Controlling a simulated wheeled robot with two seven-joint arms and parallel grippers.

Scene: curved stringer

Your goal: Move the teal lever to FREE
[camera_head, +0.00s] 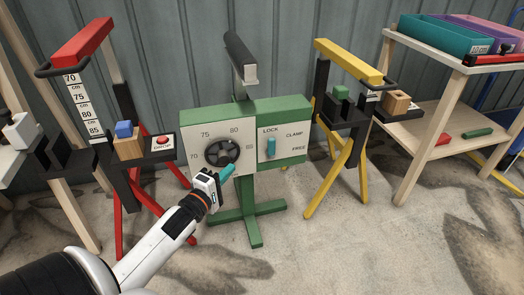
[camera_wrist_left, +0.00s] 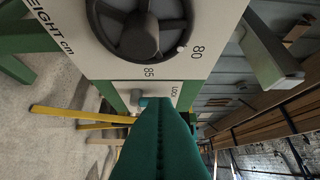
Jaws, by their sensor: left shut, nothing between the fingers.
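The teal lever (camera_head: 271,146) is on the white dial plate (camera_head: 283,155) of the green stand. It stands upright just below the word LOCK; CLAMP and FREE are printed to its right. My left gripper (camera_head: 227,171) is in front of the stand, below the black handwheel and to the lower left of the lever, apart from it. Its teal fingers are shut and empty. In the left wrist view the shut fingers (camera_wrist_left: 155,135) point towards the LOCK label and hide much of the plate; I cannot clearly make out the lever there. My right gripper is not in view.
The black handwheel (camera_head: 221,152) with height numbers sits left of the lever plate. A red trestle (camera_head: 84,47) with a red button box (camera_head: 161,143) stands left. A yellow trestle (camera_head: 347,60) and a wooden shelf (camera_head: 425,140) with bins stand right. The floor in front is clear.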

